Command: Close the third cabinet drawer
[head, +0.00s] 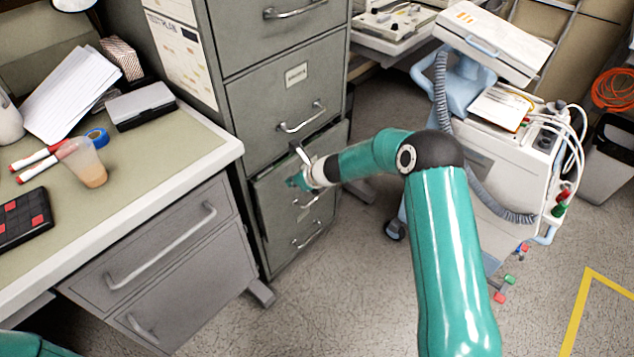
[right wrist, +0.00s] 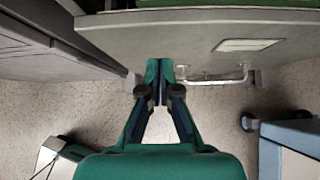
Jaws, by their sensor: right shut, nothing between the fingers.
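The grey filing cabinet (head: 285,80) stands in the middle of the head view. Its third drawer (head: 335,135) appears to stand out a little, with a dark gap along its top edge. In the right wrist view the drawer front (right wrist: 190,38) shows a pale label and a metal handle (right wrist: 215,80). My right gripper (head: 295,181) is in front of this drawer and hides part of it. Its fingers (right wrist: 160,75) are shut and empty, just left of the handle in the wrist view. I cannot tell whether they touch the drawer. My left gripper is out of view.
A desk (head: 190,150) with a cup, pens and papers stands left of the cabinet, its drawer unit (head: 150,245) close to the cabinet. A medical cart (head: 510,150) with a grey hose stands to the right. Floor (head: 330,290) is clear in front.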

